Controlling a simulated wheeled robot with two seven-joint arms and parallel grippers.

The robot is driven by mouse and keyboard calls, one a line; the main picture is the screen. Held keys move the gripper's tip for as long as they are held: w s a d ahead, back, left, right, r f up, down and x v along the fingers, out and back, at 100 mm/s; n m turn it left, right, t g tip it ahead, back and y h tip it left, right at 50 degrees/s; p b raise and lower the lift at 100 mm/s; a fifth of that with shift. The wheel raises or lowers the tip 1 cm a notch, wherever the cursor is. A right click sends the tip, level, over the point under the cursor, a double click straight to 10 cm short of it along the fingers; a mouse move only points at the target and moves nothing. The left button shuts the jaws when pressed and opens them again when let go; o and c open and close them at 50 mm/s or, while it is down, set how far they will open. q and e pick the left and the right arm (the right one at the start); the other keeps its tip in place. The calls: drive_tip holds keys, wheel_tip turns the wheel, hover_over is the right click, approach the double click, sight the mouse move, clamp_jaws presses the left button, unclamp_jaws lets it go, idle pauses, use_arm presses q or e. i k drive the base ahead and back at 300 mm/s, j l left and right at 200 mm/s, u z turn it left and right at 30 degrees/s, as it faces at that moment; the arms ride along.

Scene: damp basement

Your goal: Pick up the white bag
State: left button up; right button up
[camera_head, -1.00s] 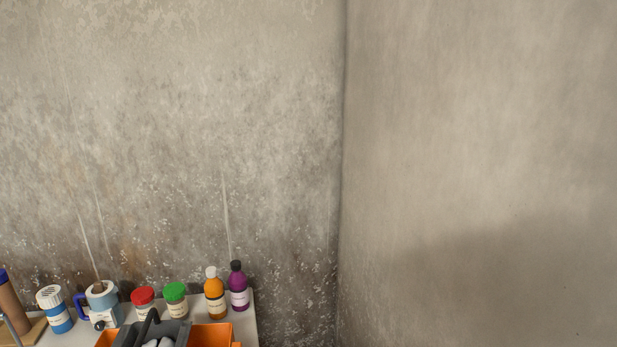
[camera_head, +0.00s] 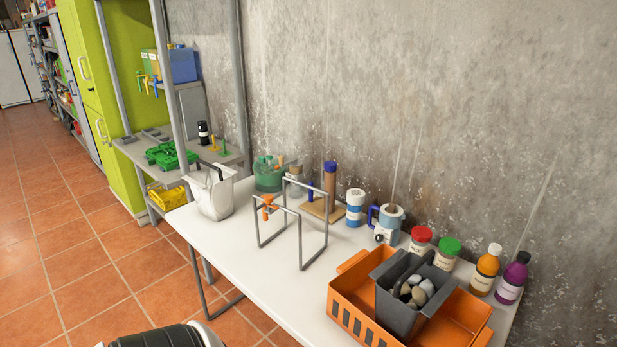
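A white bag (camera_head: 211,196) stands upright at the left end of the white table, near its edge. Neither of my grippers shows in the head view. A black and white rounded part at the bottom edge looks like a piece of my own body.
The white table (camera_head: 240,255) holds a grey wire frame (camera_head: 302,268), several bottles and jars along the wall, and an orange crate (camera_head: 345,315) with a grey bin (camera_head: 395,308) of stones. A shelf with green and yellow trays stands behind the bag. Tiled floor at left is clear.

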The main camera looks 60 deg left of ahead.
sight(212, 189)
drive_tip(key=u, duration=1.9)
drive_tip(key=i+j, duration=0.5)
drive_tip(key=j, duration=0.15)
drive_tip(key=i+j+u, duration=0.1)
drive_tip(key=i+j, duration=0.45)
drive_tip(key=j, duration=0.15)
